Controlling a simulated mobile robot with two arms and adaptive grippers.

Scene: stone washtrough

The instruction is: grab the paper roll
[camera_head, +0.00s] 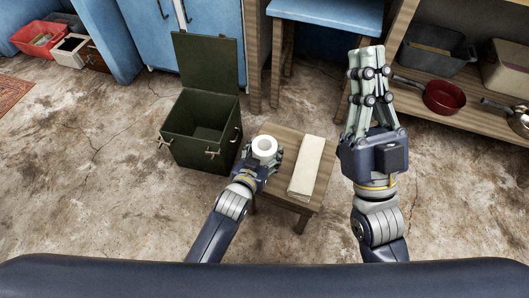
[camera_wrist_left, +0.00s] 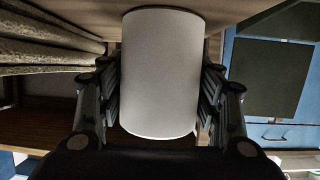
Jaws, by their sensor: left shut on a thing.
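The paper roll (camera_head: 264,148) is a white cylinder with a hole in its top. It stands upright over the left part of a small wooden table. My left gripper (camera_head: 265,158) is shut on it, with fingers on both sides. In the left wrist view the roll (camera_wrist_left: 160,75) fills the middle between the dark finger links. I cannot tell whether its base touches the table. My right gripper (camera_head: 367,55) is raised to the right of the table, with no object visible in it. Its fingers overlap in view, so its opening is unclear.
A folded pale cloth (camera_head: 306,167) lies on the small wooden table (camera_head: 285,140), right of the roll. An open dark green box (camera_head: 200,148) stands on the floor to the left. A shelf at right holds a red pan (camera_head: 443,97).

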